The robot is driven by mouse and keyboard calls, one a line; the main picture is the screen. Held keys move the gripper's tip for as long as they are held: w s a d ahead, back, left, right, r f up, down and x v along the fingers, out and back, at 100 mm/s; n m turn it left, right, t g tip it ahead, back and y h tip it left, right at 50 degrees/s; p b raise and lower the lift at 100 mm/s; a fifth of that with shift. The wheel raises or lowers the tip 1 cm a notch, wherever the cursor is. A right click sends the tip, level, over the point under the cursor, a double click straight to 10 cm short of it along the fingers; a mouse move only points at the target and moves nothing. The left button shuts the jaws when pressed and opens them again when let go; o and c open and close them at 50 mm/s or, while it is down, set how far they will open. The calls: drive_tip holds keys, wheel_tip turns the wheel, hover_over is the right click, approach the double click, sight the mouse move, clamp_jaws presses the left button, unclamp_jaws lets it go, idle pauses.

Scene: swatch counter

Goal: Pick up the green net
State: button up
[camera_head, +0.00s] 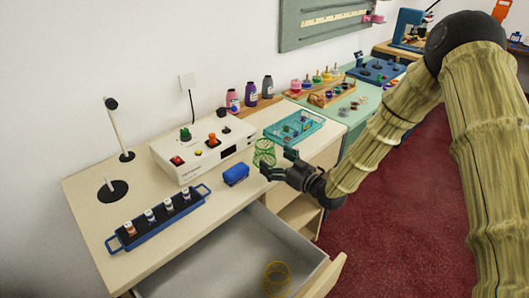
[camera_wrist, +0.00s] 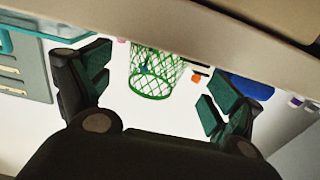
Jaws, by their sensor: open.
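The green net (camera_head: 264,152), an open mesh cylinder, stands on the counter between the blue block and the teal tray. In the wrist view the net (camera_wrist: 152,84) shows ahead, between my two spread fingers and nearer the top of the picture. My gripper (camera_head: 277,163) is open and empty, just in front of the net on its drawer side. The fingers look apart from the net; the exact gap cannot be told.
A blue block (camera_head: 236,174) lies left of the net, and a teal tray (camera_head: 317,126) with small items lies right. A white control box (camera_head: 203,146) stands behind. An open drawer (camera_head: 222,262) juts out below, holding a yellow wire coil (camera_head: 277,279).

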sight(272, 155)
drive_tip(key=x, duration=0.1)
drive_tip(key=p+x, duration=0.1)
drive_tip(key=x, duration=0.2)
drive_tip(key=shift+w+r+p, duration=0.2)
drive_tip(key=shift+r+p, duration=0.15)
drive_tip(key=shift+r, duration=0.05)
drive_tip(key=shift+w+a+f, duration=0.1)
drive_tip(key=shift+w+a, duration=0.3)
drive_tip(key=shift+w, duration=0.1)
drive_tip(key=c, duration=0.9)
drive_tip(key=shift+o, duration=0.2)
